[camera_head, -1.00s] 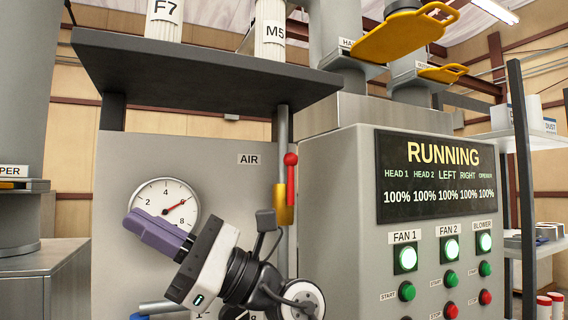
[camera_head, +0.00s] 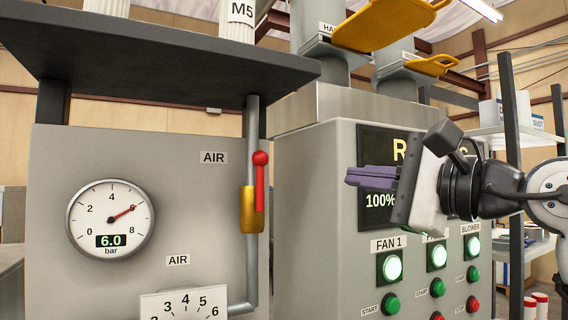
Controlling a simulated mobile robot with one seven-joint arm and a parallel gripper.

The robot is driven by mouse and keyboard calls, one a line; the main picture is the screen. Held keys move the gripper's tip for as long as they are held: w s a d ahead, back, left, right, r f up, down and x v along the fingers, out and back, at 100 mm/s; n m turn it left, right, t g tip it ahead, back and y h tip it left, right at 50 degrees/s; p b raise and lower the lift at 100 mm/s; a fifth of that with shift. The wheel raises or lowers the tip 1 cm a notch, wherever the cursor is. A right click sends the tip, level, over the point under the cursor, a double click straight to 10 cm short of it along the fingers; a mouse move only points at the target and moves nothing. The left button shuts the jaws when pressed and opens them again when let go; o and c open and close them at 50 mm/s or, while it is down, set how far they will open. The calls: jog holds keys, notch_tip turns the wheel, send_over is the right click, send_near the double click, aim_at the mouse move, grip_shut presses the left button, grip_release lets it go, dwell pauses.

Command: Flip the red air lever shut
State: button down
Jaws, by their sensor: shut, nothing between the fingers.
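The red air lever (camera_head: 260,185) stands upright, in line with the vertical grey pipe, on a brass valve body (camera_head: 250,222). A red ball tips it, and an AIR label is on the panel to its left. My gripper (camera_head: 350,178) is right of the lever, in front of the control cabinet, with its purple fingers shut and pointing left. The fingers are empty and apart from the lever. The round pressure gauge (camera_head: 111,221) on the panel reads 6.0 bar.
The control cabinet (camera_head: 330,277) carries a dark display (camera_head: 372,216), partly hidden by my gripper, and lit green lamps with green and red buttons. A dark shelf (camera_head: 160,60) overhangs the air panel. A second dial (camera_head: 184,305) sits low on the panel. Space before the lever is clear.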

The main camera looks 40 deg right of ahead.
dwell(0.3)
jog(key=p, duration=0.3)
send_near(260, 182)
jog(key=w+d+r, duration=0.3)
jog(key=d, duration=0.1)
jog(key=w+a, duration=0.1)
jog(key=w+a+r+p, duration=0.1)
jog(key=w, duration=0.1)
jog(key=shift+w+a, duration=0.1)
